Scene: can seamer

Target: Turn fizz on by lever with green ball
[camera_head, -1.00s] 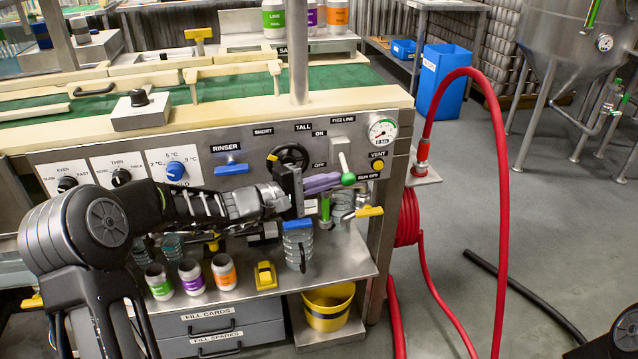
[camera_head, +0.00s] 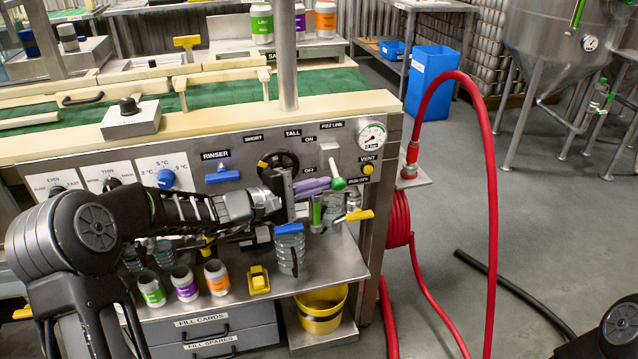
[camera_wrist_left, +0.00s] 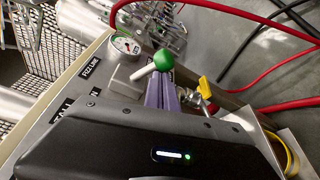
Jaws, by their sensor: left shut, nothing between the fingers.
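The fizz lever, a white rod with a green ball (camera_head: 338,183), is on the grey panel under the FIZZ LINE label. Its rod slants down from its mount, with the ball low, nearer the OFF mark than the ON mark. My left gripper (camera_head: 316,186) has purple fingers, shut and empty, with their tips just left of the ball. The wrist view shows the green ball (camera_wrist_left: 164,60) just past the fingertips; I cannot tell whether they touch. My right gripper is not in view.
A pressure gauge (camera_head: 372,134) and a yellow VENT button (camera_head: 368,169) are close to the lever. A yellow-handled tap (camera_head: 358,215) is below it. A red hose (camera_head: 493,200) loops at the right.

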